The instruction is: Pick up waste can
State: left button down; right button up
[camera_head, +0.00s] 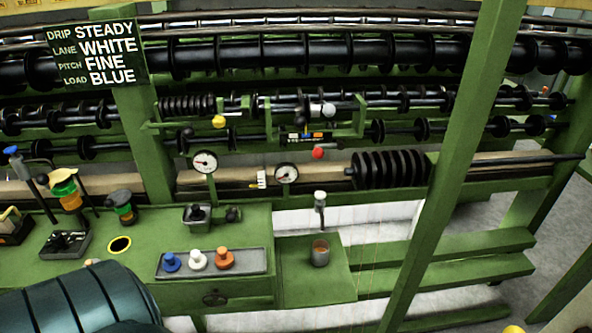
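A small grey metal can (320,253) with an orange-brown top or contents stands upright on the low green shelf right of the bench. It looks like the waste can, though no label shows on it. A small tap-like fitting (320,204) with a pale top stands just above and behind it. Neither my left nor my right gripper can be made out in the head view, and nothing is touching the can.
A grey tray (246,262) with blue, white and orange knobs lies left of the can. A green slanted post (440,175) rises to its right. Dial gauges (205,162) and black-disc rollers (390,169) stand behind. A sign (97,55) hangs upper left.

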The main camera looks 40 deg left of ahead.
aim_at(320, 247)
jog(key=j+u, duration=0.1)
jog(key=u, duration=1)
